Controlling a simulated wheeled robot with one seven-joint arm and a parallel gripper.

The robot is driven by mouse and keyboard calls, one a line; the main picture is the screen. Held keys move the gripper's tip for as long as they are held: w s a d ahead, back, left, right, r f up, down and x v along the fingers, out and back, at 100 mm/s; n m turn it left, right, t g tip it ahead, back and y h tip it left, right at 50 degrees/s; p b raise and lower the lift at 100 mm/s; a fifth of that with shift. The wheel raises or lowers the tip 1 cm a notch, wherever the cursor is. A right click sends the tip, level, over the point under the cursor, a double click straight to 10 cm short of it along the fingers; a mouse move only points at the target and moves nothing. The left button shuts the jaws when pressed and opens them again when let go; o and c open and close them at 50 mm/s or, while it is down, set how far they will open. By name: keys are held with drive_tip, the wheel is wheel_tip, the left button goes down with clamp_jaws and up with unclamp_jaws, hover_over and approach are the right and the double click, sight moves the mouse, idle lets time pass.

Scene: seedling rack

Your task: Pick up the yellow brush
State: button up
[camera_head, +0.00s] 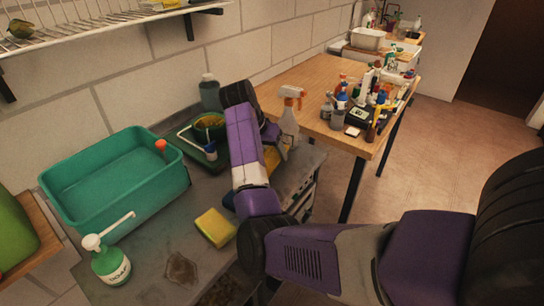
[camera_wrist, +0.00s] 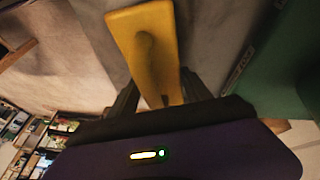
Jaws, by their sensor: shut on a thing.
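The yellow brush (camera_wrist: 150,45) fills the upper middle of the wrist view, with its lower end between the two dark fingers of my gripper (camera_wrist: 160,90). My gripper is shut on it. In the head view a yellow part of the brush (camera_head: 271,163) shows just right of my purple arm, by the right end of the grey counter. My arm hides part of it there. I cannot tell from these frames whether the brush touches the counter.
On the grey counter (camera_head: 200,272) are a teal tub (camera_head: 165,193), a yellow-green sponge (camera_head: 215,227) and a white-capped green soap bottle (camera_head: 110,265). A spray bottle (camera_head: 289,118) stands close behind my gripper. The wooden table (camera_head: 300,80) holds several bottles.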

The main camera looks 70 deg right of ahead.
wheel_tip(320, 180, up, 19)
drive_tip(key=p, duration=0.1)
drive_tip(key=shift+p, duration=0.3)
drive_tip(key=o, duration=0.8)
drive_tip(key=c, duration=0.5)
drive_tip(key=shift+c, duration=0.2)
